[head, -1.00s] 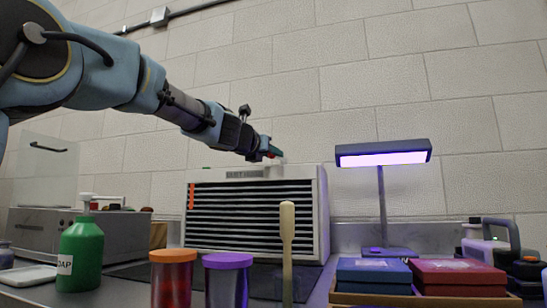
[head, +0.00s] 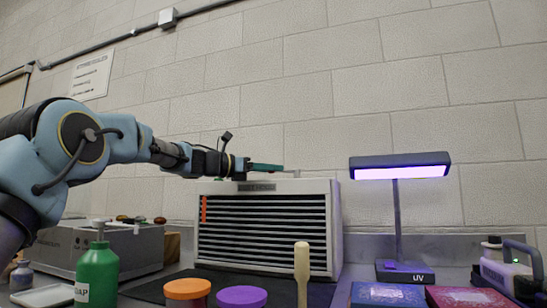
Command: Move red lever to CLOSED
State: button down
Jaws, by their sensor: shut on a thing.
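My gripper (head: 268,168) is above the top of the white louvred cabinet (head: 333,225), with its teal fingers pointing right. It is shut, and the fingers hide what lies between them. The red lever does not show clearly now; a bit of red showed at the fingertips earlier. A thin pale piece (head: 291,172) stands on the cabinet top just right of the fingers. A small label plate (head: 263,187) is on the cabinet's upper front edge; its words are too small to read.
A lit UV lamp (head: 399,163) stands right of the cabinet. A green soap bottle (head: 97,275), an orange-lidded jar (head: 187,289), a purple-lidded jar (head: 242,296) and an upright pale handle (head: 302,270) are in front. A grey box-shaped appliance (head: 130,248) stands left.

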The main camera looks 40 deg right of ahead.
jog(key=shift+w+d+m+g+p, duration=0.1)
jog(key=shift+w+m+g+p, duration=0.15)
jog(key=shift+g+p, duration=0.2)
jog(key=c, duration=0.7)
grip_release()
jog(key=shift+o, duration=0.2)
jog(key=v, duration=1)
jog(key=shift+a+b, duration=0.35)
jog(key=shift+b, duration=0.1)
jog(key=shift+w, duration=0.1)
